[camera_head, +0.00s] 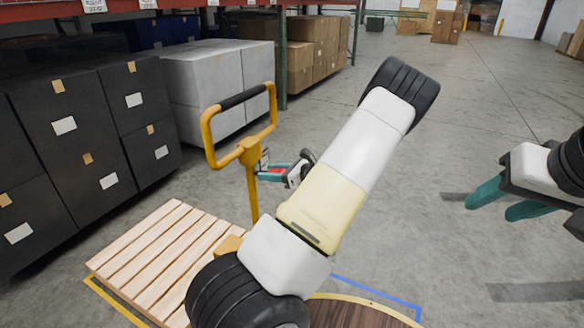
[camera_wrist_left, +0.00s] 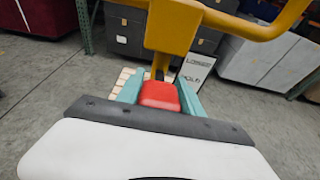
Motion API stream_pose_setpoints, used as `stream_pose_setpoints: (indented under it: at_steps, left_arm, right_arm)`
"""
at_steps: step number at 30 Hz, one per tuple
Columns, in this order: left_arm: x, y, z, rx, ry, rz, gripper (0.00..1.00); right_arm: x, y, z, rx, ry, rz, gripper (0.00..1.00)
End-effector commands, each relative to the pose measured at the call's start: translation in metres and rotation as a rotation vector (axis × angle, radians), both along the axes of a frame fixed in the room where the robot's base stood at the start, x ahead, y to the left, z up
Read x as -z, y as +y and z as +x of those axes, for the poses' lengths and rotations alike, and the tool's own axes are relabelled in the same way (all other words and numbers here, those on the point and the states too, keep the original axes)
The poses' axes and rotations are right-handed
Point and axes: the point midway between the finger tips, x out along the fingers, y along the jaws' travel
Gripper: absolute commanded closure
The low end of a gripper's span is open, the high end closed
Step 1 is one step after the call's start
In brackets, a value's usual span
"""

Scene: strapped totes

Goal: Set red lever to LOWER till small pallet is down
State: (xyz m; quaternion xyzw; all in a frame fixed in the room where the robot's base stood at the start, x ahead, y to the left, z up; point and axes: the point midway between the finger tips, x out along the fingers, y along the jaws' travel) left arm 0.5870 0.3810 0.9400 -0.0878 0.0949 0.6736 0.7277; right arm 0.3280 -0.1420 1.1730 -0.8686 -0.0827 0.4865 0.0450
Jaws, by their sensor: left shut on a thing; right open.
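A yellow pallet jack (camera_head: 253,190) with a black-gripped handle stands beside my left arm. The red lever (camera_wrist_left: 160,94) sits on its post, between the teal fingers of my left gripper (camera_wrist_left: 160,92), which is shut on it. In the head view the left gripper (camera_head: 270,174) is at the post below the handle, partly hidden by its wrist. A white label plate (camera_wrist_left: 194,72) beside the lever has small text, hard to read. The small wooden pallet (camera_head: 160,255) is at lower left; I cannot tell its height off the floor. My right gripper (camera_head: 489,203) is open and empty at right.
Dark totes (camera_head: 100,130) stack along the left, with grey totes (camera_head: 215,80) and brown boxes (camera_head: 310,50) behind. Yellow floor tape (camera_head: 112,300) edges the pallet and blue tape (camera_head: 375,295) lies further right. A round wooden top (camera_head: 345,314) is at the bottom. The right floor is clear.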

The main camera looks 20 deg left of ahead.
Motion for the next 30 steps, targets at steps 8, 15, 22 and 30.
stream_pose_setpoints:
  at_steps: [8,15,22,30]
  left_arm:
    - [-0.0090,0.0044,0.0000,-0.002,0.010,-0.171,1.00]
    - [-0.0097,0.0045,0.0004,0.002,0.014,-0.192,1.00]
    - [-0.0098,0.0045,0.0007,0.002,0.014,-0.191,0.43]
    - [-0.0097,0.0045,0.0004,0.001,0.014,-0.190,0.35]
  right_arm:
    - [0.0000,0.0000,0.0000,0.000,0.000,0.000,0.50]
    - [0.0000,0.0000,0.0000,0.000,0.000,0.000,0.50]
    - [0.0000,0.0000,0.0000,0.000,0.000,0.000,0.50]
    - [0.0000,0.0000,0.0000,0.000,0.000,0.000,0.50]
